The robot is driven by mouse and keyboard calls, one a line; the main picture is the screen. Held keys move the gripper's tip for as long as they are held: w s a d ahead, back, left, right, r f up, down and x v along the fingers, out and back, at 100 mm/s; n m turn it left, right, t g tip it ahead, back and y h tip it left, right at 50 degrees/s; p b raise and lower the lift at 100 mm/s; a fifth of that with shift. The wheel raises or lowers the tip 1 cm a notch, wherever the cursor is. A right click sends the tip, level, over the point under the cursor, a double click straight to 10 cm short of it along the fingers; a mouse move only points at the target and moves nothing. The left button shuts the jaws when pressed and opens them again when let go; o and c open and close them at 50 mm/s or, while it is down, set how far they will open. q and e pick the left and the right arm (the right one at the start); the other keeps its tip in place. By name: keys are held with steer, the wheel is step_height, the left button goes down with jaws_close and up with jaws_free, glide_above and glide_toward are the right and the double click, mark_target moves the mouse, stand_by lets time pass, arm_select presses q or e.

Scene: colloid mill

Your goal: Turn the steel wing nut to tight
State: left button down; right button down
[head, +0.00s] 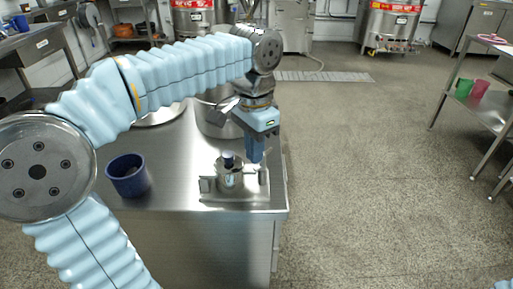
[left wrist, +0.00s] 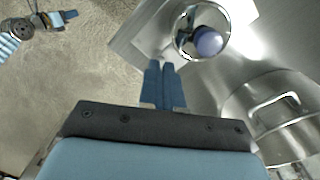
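A small steel fixture (head: 229,176) with a dark blue knob (head: 229,158) on top stands on a steel plate (head: 235,197) near the table's front right corner. In the left wrist view its round steel top and the blue-violet knob (left wrist: 209,41) show at upper right. I cannot make out the wing nut for certain; a small steel upright (head: 264,175) stands at the plate's right side. My left gripper (head: 256,156) points down just right of the knob, above that upright. Its fingers (left wrist: 161,68) lie together, with nothing visible between them. My right gripper (left wrist: 68,15) shows small at upper left; its finger gap is unclear.
A dark blue cup (head: 128,182) stands on the steel table (head: 178,180) left of the fixture. A large steel vessel (head: 214,122) stands behind the fixture. Open floor (head: 360,170) lies to the right, before a side table with green and pink cups (head: 479,90).

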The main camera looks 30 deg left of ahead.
mark_target(253, 169)
arm_select(q)
steer(key=m, duration=0.6)
steer(key=shift+w+a+r, duration=0.1)
steer(key=shift+w+a, duration=0.25)
steer(key=shift+a, duration=0.05)
stand_by(0.3)
steer(key=c, duration=1.3)
jaws_free()
step_height(253, 169, up, 14)
steer(key=shift+f, duration=0.15)
